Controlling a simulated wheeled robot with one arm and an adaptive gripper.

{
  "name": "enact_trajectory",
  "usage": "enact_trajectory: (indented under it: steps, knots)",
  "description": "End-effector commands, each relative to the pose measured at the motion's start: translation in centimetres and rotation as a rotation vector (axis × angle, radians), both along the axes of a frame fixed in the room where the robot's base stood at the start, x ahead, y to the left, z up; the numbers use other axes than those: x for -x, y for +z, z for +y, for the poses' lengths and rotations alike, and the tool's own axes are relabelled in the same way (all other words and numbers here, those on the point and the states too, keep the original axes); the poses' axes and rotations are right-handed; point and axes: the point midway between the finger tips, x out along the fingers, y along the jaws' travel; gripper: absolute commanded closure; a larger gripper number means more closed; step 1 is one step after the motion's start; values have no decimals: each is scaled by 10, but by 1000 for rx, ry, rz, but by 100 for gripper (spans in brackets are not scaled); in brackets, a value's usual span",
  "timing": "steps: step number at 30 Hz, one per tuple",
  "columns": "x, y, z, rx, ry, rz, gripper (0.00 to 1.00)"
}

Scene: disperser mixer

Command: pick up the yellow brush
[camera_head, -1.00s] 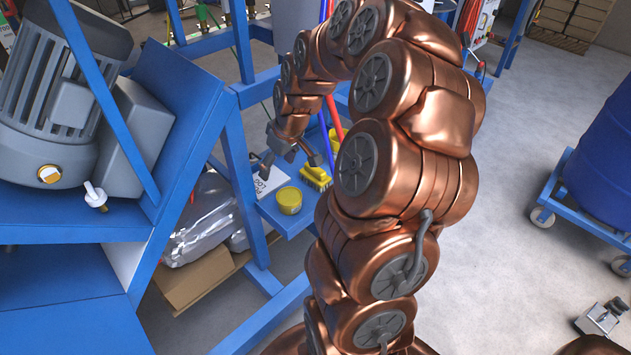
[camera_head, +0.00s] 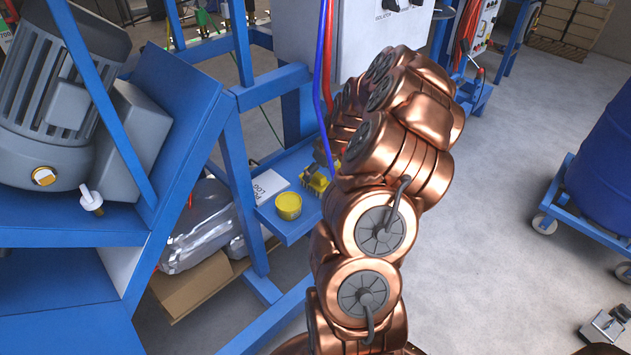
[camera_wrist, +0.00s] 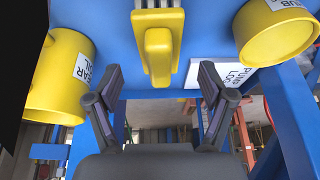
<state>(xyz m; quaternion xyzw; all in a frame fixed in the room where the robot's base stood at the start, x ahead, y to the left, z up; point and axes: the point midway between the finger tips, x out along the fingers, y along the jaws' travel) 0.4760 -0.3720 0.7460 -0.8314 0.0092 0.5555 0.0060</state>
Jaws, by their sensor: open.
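The yellow brush (camera_head: 314,181) lies on the small blue shelf (camera_head: 285,228), partly hidden behind my arm in the head view. In the wrist view the brush (camera_wrist: 158,50) is at the top middle, with a yellow body and pale bristles. My gripper (camera_wrist: 160,84) is open and empty, its two dark fingers spread to the left and right, with the brush ahead of the gap between them. The wrist view does not clearly show how far off the brush is. In the head view my gripper is mostly hidden by my arm, close to the brush.
A yellow tub (camera_head: 288,206) and a white log sheet (camera_head: 269,187) are near the brush on the shelf. The wrist view shows yellow containers on the left (camera_wrist: 62,75) and right (camera_wrist: 272,35). Red and blue pipes (camera_head: 324,75) rise beside my arm. A blue frame post (camera_head: 240,180) stands left.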

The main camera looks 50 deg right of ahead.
Motion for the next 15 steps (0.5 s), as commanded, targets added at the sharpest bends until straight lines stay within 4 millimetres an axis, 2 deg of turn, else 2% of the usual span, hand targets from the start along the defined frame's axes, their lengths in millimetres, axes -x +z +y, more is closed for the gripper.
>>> enact_trajectory:
  steps: [12,15]
  knots:
    - [-12,-40,0,-2,2,3,19]
    - [-14,-45,0,-1,1,2,19]
